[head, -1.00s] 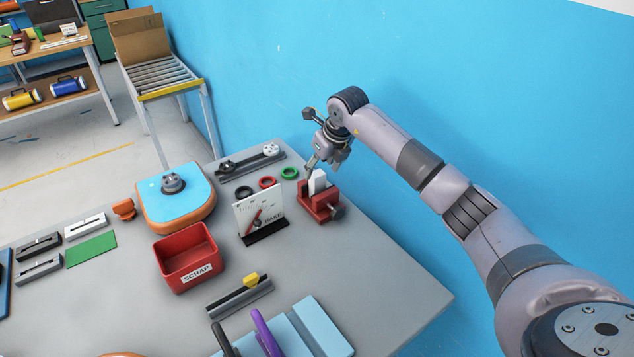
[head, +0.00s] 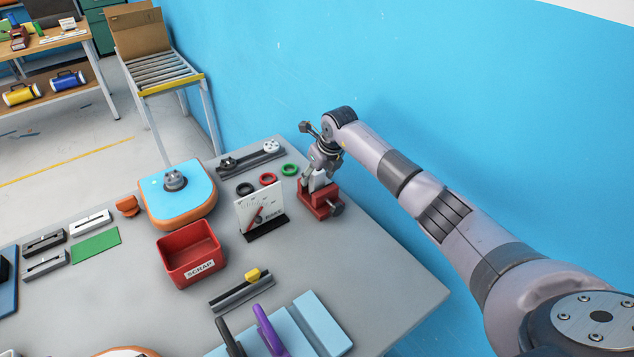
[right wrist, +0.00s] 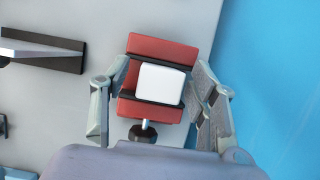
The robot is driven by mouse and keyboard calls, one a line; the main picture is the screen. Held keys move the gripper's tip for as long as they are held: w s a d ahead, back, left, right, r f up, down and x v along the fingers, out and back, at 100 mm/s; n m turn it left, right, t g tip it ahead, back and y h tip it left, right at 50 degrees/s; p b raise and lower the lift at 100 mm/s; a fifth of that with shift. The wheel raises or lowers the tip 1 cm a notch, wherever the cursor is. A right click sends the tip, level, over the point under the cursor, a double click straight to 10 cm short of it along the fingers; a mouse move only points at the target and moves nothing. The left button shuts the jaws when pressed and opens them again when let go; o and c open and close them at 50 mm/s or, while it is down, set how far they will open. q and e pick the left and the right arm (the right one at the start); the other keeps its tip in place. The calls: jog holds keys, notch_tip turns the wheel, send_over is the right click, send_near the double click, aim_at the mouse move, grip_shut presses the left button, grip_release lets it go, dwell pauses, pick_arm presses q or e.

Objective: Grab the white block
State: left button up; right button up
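The white block (right wrist: 160,84) sits in the red vise (right wrist: 160,50), between its dark jaws, in the right wrist view. In the head view the red vise (head: 318,203) stands near the table's far right edge, and my gripper largely covers the block (head: 321,180). My right gripper (head: 315,177) is right above the vise. In the right wrist view its two fingers (right wrist: 160,100) are spread, one on each side of the block. The left finger is near the block's side with a gap; contact on the right is unclear. My left gripper is not in view.
A white gauge card on a black stand (head: 262,218) is left of the vise. Black, red and green rings (head: 268,179) lie behind it. A red SCRAP bin (head: 190,255) stands further left. The blue wall (head: 450,120) is close on the right.

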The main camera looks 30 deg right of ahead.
jog(key=c, duration=1.1)
